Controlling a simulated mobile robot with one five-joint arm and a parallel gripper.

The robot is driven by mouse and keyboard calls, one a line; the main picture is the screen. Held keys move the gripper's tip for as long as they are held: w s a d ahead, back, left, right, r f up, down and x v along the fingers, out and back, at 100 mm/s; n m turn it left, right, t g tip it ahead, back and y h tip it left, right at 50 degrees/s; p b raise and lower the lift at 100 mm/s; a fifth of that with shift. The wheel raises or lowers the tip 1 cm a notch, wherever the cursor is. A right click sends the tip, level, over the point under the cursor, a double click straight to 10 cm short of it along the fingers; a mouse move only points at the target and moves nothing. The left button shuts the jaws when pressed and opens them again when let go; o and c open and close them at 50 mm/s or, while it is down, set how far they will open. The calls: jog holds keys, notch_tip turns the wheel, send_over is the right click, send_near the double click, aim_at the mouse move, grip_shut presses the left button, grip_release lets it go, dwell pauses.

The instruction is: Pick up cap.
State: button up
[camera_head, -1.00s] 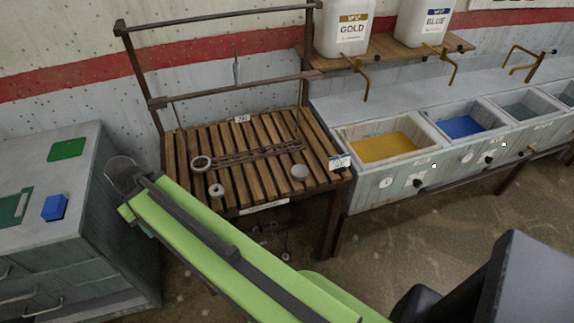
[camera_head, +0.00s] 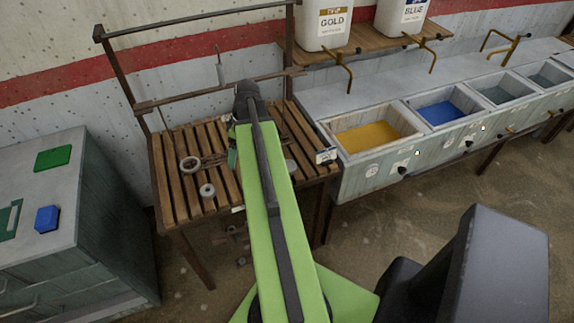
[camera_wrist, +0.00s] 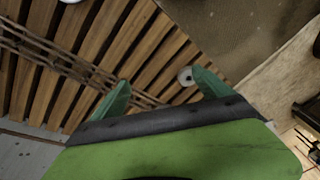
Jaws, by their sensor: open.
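A plain grey round piece, apparently the cap (camera_head: 291,166), sits on the right part of the slatted wooden bench, partly hidden behind my arm in the head view. My gripper (camera_wrist: 160,78) is open above the bench slats, its two green fingers apart with nothing between them that I can see held. In the wrist view, a pale round piece with a dark centre (camera_wrist: 187,76) lies on the slats close to the right fingertip. A white round edge (camera_wrist: 72,1) is cut off at the top of that view; I cannot tell whether it is the cap.
On the bench (camera_head: 170,190) also lie a ring (camera_head: 190,163), a small holed piece (camera_head: 207,190) and a chain-like rail (camera_wrist: 80,67). A metal frame stands behind. Paint basins (camera_head: 365,135) are right; a cabinet (camera_head: 110,200) with a blue block (camera_head: 47,218) is left.

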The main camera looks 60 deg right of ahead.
jog(key=s+d+r+n+t+p, duration=0.1)
jog(key=s+d+r, duration=0.1)
jog(key=s+d, duration=0.85)
jog(key=n+t, duration=0.1)
send_near(289, 166)
jog(key=b+x, duration=0.4)
jog(key=b, duration=0.6)
jog(key=shift+s+d+b, duration=0.2)
jog(key=shift+b, duration=0.15)
jog(key=shift+w+f, duration=0.1)
jog(key=b+x, duration=0.4)
jog(key=x, duration=0.1)
jog(key=shift+w+a+b, duration=0.15)
jog(key=shift+w+b, duration=0.05)
jog(key=shift+b, duration=0.2)
jog(key=shift+c, duration=0.5)
